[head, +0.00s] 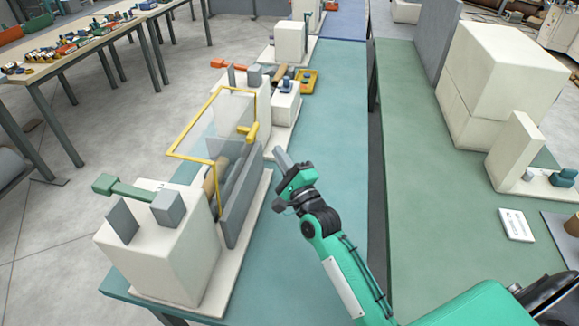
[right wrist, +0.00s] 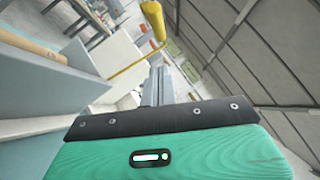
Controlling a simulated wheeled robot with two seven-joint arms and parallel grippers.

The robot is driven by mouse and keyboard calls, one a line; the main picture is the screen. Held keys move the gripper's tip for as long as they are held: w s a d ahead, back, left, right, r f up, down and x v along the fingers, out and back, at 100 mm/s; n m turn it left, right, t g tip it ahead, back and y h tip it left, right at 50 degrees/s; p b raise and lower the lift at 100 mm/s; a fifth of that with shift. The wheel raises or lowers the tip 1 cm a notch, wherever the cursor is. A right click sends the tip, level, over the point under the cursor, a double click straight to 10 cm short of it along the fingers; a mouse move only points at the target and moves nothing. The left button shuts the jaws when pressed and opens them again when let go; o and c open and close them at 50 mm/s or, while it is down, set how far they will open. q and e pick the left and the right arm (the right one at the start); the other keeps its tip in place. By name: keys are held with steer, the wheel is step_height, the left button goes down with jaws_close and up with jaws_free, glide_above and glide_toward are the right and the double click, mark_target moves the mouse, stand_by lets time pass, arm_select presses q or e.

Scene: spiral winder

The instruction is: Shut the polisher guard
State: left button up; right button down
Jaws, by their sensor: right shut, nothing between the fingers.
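The polisher guard (head: 210,120) is a clear panel in a yellow frame on the cream machine at the left. It stands tilted up over the grey and tan parts, raised rather than lying flat over them. Its yellow handle (head: 249,132) sticks out toward the right. In the right wrist view the yellow handle (right wrist: 153,20) shows at the top, just beyond the fingers. My right gripper (head: 283,159) is shut and empty, a little right of and below the handle, apart from it in the head view. It also shows in the right wrist view (right wrist: 158,85). My left gripper is out of view.
The machine's cream block (head: 165,255) stands at the front left, with a green lever (head: 122,187) on top. A grey upright plate (head: 241,195) lies between the machine's workings and my right gripper. The teal bench top (head: 320,120) behind my gripper is clear.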

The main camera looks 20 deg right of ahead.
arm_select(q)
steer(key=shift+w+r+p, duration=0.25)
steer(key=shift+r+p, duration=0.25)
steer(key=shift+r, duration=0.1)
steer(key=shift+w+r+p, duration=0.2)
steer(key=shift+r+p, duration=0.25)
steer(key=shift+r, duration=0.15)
arm_select(e)
steer(key=shift+w+a+r, duration=0.6)
steer(key=shift+w+a, duration=0.2)
steer(key=shift+w+a+r, duration=0.6)
steer(key=shift+w+a, duration=0.15)
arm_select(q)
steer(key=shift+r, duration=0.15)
arm_select(e)
steer(key=shift+w, duration=0.1)
